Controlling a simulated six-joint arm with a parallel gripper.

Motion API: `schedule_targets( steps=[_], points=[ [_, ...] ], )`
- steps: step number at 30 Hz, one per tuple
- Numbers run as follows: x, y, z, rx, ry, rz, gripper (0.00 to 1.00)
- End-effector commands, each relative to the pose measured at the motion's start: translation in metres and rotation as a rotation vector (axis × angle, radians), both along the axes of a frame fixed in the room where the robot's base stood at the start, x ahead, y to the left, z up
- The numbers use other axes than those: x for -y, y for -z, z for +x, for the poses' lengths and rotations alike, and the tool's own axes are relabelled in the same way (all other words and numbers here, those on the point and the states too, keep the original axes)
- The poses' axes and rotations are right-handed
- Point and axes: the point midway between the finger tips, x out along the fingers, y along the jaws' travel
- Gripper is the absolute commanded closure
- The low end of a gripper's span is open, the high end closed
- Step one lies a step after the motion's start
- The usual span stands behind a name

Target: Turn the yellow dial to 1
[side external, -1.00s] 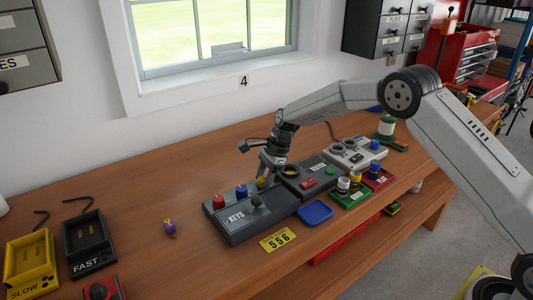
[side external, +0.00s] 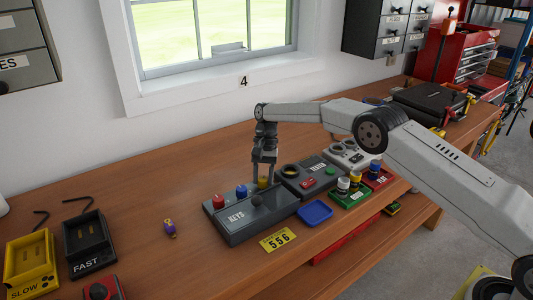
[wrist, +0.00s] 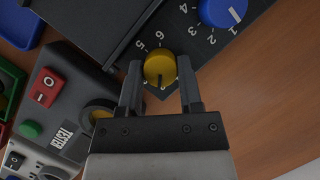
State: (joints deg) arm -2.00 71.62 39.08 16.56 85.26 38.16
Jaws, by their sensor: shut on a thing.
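The yellow dial (side external: 263,182) sits at the back right of the grey KEYS box (side external: 245,229). In the wrist view the yellow dial (wrist: 160,66) is between my gripper's fingers, with a dark mark on its near side. The printed 5 and 6 show beyond it; any other numbers around it are hidden by the fingers. My gripper (wrist: 161,88) is shut on the dial from both sides. In the side view my gripper (side external: 263,176) points straight down over it.
A blue dial (side external: 241,191) and a red dial (side external: 218,201) stand left of the yellow one. The TESTER box (side external: 310,180) is close on the right. A blue tray (side external: 316,211) and a yellow 556 plate (side external: 278,240) lie in front. The bench behind is clear.

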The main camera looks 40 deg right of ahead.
Motion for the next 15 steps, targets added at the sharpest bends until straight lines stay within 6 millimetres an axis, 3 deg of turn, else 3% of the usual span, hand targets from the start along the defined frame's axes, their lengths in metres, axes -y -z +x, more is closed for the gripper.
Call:
schedule_targets(
  steps=[15],
  points=[
    [-0.0003, 0.0009, 0.0019, 0.003, -0.364, -0.003, 1.0]
  ],
)
